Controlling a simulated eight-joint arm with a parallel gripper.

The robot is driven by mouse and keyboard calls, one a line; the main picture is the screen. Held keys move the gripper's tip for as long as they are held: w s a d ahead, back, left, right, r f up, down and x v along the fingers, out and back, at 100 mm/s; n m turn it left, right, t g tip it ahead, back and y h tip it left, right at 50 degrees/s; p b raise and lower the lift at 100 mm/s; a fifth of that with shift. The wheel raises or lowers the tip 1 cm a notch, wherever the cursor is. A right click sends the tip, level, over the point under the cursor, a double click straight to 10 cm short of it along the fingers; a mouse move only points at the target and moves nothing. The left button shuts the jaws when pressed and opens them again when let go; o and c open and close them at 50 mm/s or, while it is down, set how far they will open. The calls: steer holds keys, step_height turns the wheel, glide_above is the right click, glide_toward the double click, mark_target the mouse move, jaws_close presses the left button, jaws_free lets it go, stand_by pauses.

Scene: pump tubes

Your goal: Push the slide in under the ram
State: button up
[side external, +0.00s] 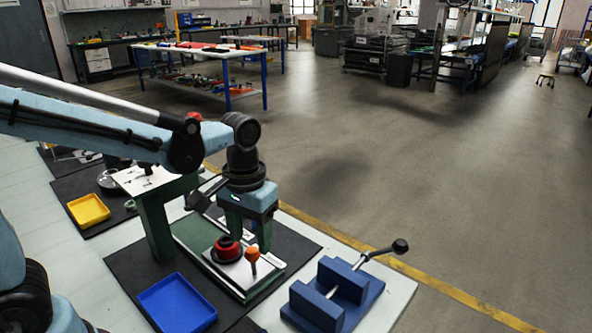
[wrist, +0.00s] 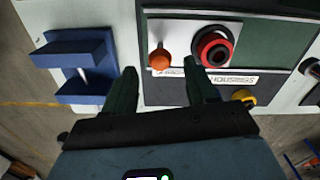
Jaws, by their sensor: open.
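The slide (side external: 238,272) is a light plate with an upright orange knob (side external: 252,256) and a black-based red ring part (side external: 228,249) on it. It lies on the green base of the press (side external: 155,222), out at the front of the base. The ram is hidden or not clear behind my arm. My gripper (side external: 247,242) is open and points down over the slide. In the wrist view the knob (wrist: 160,59) shows between and just beyond the fingertips (wrist: 160,68), with the red ring (wrist: 213,48) to its right. I cannot tell whether a finger touches the knob.
A blue vise (side external: 333,293) with a handle stands to the right, also in the wrist view (wrist: 75,65). An empty blue tray (side external: 177,303) lies in front of the press. A yellow tray (side external: 88,210) is at the left. The bench edge runs behind the press and vise.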

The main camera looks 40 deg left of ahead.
mark_target(252, 252)
steer(key=shift+f, duration=3.6)
steer(key=shift+c, duration=0.5)
jaws_close()
